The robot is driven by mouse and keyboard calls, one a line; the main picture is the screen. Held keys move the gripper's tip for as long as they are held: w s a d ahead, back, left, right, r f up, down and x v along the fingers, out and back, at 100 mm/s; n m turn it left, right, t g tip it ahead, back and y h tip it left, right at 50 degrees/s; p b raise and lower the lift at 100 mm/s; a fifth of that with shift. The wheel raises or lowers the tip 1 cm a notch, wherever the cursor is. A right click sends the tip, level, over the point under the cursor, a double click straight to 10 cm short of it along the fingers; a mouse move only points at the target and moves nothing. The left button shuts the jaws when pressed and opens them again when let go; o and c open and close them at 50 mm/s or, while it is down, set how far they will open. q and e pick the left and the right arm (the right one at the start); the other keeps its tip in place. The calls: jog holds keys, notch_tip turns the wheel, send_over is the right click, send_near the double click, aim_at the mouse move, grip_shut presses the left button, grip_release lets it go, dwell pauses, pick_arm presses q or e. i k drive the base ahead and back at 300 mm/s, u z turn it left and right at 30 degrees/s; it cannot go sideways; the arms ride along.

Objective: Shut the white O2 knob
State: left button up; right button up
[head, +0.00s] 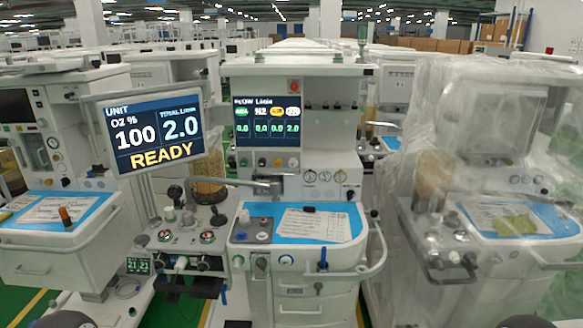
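The white O2 knob (293,162) is a small pale knob at the right end of a short row of knobs. The row sits below the flow display (267,120) on the middle cart (330,140). The display's rightmost column, with a white label, reads 2.0, and the other columns read 0.0. The knob is too small to tell how far it is turned. The large monitor (154,131) reads O2 100 %, total 2.0 and READY. Neither gripper shows. Only dark rounded shapes, perhaps my arms, show at the bottom edge.
The middle cart has a blue worktop (340,215) with a paper sheet, and a rail at its right front. A hose arm (235,183) crosses below the knobs. A left cart (70,225) and a plastic-covered right cart (490,190) flank it closely.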

aim_at(293, 163)
jog(key=k, duration=1)
jog(key=u, duration=0.4)
jog(key=i, duration=1.3)
jog(key=z, duration=0.45)
jog(key=i, duration=0.55)
jog(key=z, duration=0.4)
jog(key=k, duration=0.95)
jog(key=z, duration=0.15)
jog(key=i, duration=0.95)
jog(key=u, duration=0.05)
